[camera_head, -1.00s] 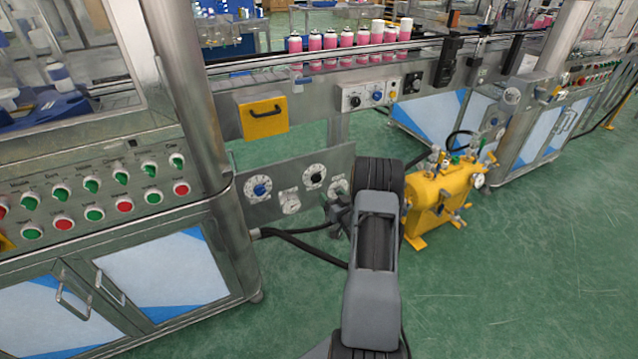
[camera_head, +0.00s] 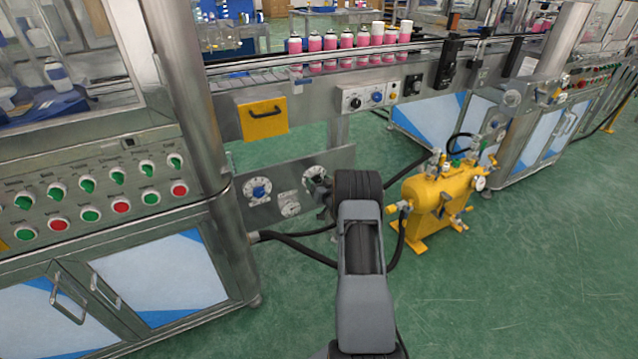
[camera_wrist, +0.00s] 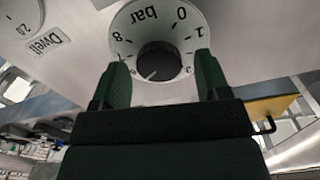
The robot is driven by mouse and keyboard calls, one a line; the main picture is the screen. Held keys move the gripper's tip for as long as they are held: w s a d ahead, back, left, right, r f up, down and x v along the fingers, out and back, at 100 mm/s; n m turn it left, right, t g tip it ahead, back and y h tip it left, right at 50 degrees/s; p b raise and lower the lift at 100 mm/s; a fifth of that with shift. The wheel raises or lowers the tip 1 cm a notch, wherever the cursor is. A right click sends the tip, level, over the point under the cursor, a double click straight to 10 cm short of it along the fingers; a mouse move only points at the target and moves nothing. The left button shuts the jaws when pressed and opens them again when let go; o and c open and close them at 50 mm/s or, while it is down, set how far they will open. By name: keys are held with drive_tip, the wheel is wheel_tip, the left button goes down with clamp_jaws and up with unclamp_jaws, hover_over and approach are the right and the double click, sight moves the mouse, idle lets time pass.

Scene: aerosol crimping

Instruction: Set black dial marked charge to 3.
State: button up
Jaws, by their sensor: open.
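The black dial (camera_wrist: 157,60) fills the upper middle of the wrist view, on a white round scale printed "bar". The numbers 0, 1, 3 and 8 show upside down. A pale pointer mark at the knob's lower left lies between 3 and 8. No "charge" label is legible. My gripper (camera_wrist: 160,68) is open, with one green finger on each side of the knob; contact cannot be told. In the head view the black dial (camera_head: 315,177) is partly beside my gripper, on the lower metal panel.
A blue dial (camera_head: 258,190) sits left of the black dial on the same panel. A yellow box (camera_head: 262,118) hangs above. A yellow tank (camera_head: 437,200) stands on the floor to the right, near my arm. Black hoses (camera_head: 300,243) run below the panel.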

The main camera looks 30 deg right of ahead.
drive_tip(key=c, duration=0.9)
